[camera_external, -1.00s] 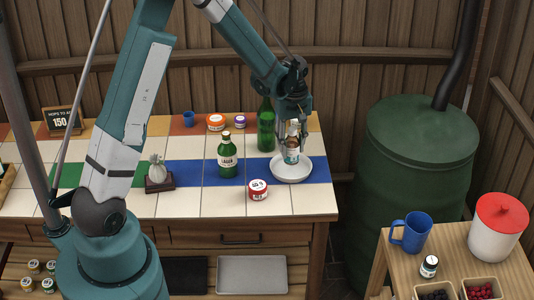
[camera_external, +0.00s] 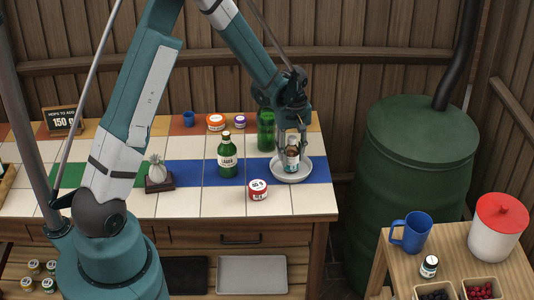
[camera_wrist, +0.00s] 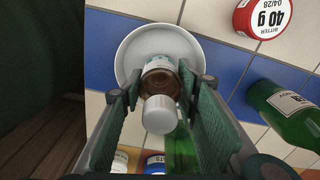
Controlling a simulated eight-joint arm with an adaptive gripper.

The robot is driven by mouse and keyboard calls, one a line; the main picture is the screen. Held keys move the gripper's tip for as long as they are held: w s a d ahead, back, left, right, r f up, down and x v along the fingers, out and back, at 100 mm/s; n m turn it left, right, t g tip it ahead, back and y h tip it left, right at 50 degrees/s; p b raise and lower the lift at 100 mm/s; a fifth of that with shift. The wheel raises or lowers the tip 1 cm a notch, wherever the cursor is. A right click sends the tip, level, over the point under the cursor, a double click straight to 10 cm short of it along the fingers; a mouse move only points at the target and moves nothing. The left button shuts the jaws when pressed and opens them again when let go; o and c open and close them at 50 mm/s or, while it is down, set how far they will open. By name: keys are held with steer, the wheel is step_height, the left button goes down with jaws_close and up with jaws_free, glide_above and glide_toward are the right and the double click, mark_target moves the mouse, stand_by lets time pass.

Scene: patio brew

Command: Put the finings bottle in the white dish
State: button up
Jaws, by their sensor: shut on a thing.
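The finings bottle (camera_external: 291,158) is small and brown with a pale label and a whitish cap. My gripper (camera_external: 291,147) is shut on it from above and holds it upright over the white dish (camera_external: 306,171). The bottle's base is at or very near the dish's floor; I cannot tell if it touches. In the wrist view the bottle (camera_wrist: 160,90) is between both finger pads, with the white dish (camera_wrist: 128,48) behind it.
A green bottle (camera_external: 265,130) stands close behind the dish. The table's right edge is close to the dish. A blue mug (camera_external: 411,232) is on the side table.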

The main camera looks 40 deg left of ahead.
mark_target(292, 138)
steer(key=shift+f, duration=0.1)
steer(key=o, duration=1)
steer(key=shift+r+p, duration=0.55)
steer(key=shift+r, duration=5.6)
